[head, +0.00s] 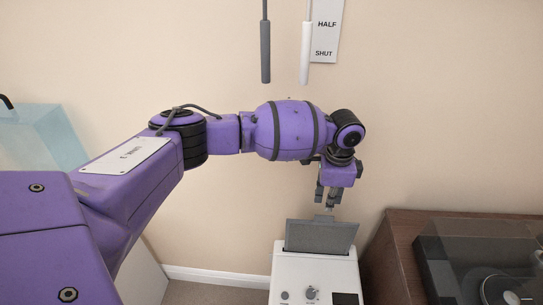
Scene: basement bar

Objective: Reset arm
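My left arm reaches in from the left and across the middle of the head view. Its gripper (329,196) hangs at the far end with the fingers pointing down, just above the raised grey flap of a white device. The fingers are small and seen at an angle, so I cannot tell whether they are open or shut. No held object shows at them. My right arm and gripper are not in view.
The white device (285,273) has knobs and a raised grey flap (320,237). A wooden cabinet (392,245) bears a turntable (480,265). A bluish clear box (40,137) stands left.

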